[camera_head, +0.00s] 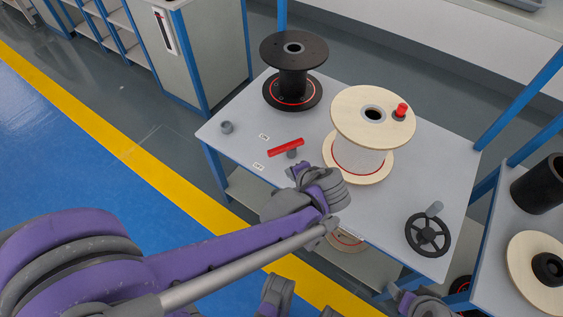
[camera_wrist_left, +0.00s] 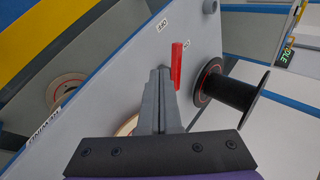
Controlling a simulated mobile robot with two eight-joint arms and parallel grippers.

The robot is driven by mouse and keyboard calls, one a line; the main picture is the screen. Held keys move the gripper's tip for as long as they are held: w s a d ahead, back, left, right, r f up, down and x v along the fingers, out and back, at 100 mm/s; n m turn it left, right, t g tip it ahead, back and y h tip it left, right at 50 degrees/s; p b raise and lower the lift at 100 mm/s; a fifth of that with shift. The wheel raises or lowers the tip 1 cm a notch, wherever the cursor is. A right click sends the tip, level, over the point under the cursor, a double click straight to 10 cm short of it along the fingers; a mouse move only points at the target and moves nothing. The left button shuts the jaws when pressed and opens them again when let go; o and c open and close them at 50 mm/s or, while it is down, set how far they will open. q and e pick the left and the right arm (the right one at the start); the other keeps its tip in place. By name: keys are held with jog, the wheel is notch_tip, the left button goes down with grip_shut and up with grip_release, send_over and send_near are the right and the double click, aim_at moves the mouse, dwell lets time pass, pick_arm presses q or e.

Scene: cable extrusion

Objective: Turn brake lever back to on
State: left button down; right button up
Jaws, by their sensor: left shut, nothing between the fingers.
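The red brake lever (camera_head: 286,147) lies on the grey table top, on a small grey pivot. Its free left end is between two small white labels, the far one (camera_head: 264,137) and the near one (camera_head: 258,167). My left gripper (camera_head: 298,171) is just in front of the lever's pivot end, over the table. In the left wrist view its fingers (camera_wrist_left: 160,74) are shut and empty, beside the red lever (camera_wrist_left: 177,65), with a small gap seeming to show between them. Grey and purple parts at the bottom of the head view seem to be my right arm; its fingers cannot be made out.
A black spool (camera_head: 293,67) stands at the back left of the table. A pale wooden spool (camera_head: 371,112) with a red knob (camera_head: 402,111) stands right of my left gripper. A black handwheel (camera_head: 428,235) is at the front right. A small grey cylinder (camera_head: 227,127) sits near the left edge.

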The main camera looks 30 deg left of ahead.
pick_arm(q)
jog(key=shift+w+d+f+m+y+b, duration=0.2)
jog(key=shift+w+f+y+b, duration=0.05)
jog(key=shift+w+f, duration=0.3)
jog(key=shift+w+d+f+m+y+b, duration=0.25)
jog(key=shift+w+f, duration=0.15)
jog(key=shift+w, duration=0.1)
pick_arm(e)
jog(key=shift+s+a+f, duration=0.1)
jog(key=shift+s+f, duration=0.05)
jog(key=shift+f, duration=0.35)
jog(key=shift+s+a+f, duration=0.1)
jog(key=shift+f, duration=0.35)
pick_arm(q)
jog(key=shift+a, duration=0.1)
pick_arm(e)
jog(key=shift+d, duration=0.1)
pick_arm(q)
jog(key=b, duration=0.3)
send_near(276, 154)
notch_tip(276, 154, down, 4)
jog(key=shift+s+a+f, duration=0.1)
jog(key=shift+s+a, duration=0.1)
jog(key=shift+w+a, duration=0.75)
jog(key=shift+a, duration=0.3)
jog(key=shift+w+a, duration=0.5)
jog(key=shift+a, duration=0.1)
pick_arm(e)
jog(key=shift+w+f, duration=0.2)
jog(key=shift+f, duration=1.8)
